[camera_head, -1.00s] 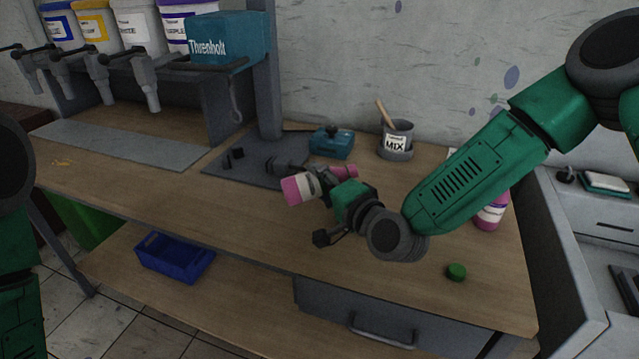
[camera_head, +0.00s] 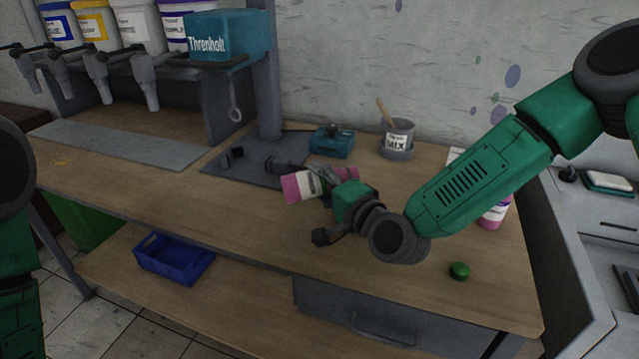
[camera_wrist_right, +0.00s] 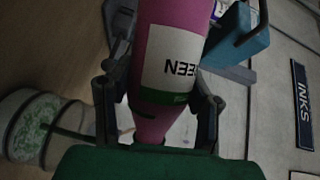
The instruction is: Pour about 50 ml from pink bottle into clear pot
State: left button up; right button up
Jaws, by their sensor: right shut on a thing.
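A pink bottle (camera_head: 293,188) with a white label is held well above the bench, lying close to level in the head view. My right gripper (camera_wrist_right: 157,105) is shut around it near its narrow neck end, and the bottle (camera_wrist_right: 178,25) shows label letters and a green band. A clear pot (camera_wrist_right: 22,122) with green specks shows at the left of the right wrist view. A thin dark green streak, apparently liquid, runs between it and the neck area. In the head view I cannot make out the pot. My left gripper is out of view.
A green cap (camera_head: 459,271) lies on the bench (camera_head: 250,235). Another pink bottle (camera_head: 493,214) stands behind my right forearm. A grey MIX pot (camera_head: 397,140) with a stick and a teal device (camera_head: 331,142) stand at the back. The front left bench is clear.

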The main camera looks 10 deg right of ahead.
jog(key=shift+f+b, duration=0.15)
jog(key=shift+b, duration=0.35)
dwell(1.2)
jog(key=r+p, duration=0.1)
jog(key=p, duration=0.1)
jog(key=shift+r+n+p, duration=0.25)
jog(key=shift+n+p, duration=0.15)
jog(key=shift+r+n+g+h+p, duration=0.15)
jog(key=shift+n+g+h+p, duration=0.2)
jog(key=shift+p, duration=0.2)
jog(key=shift+f, duration=0.2)
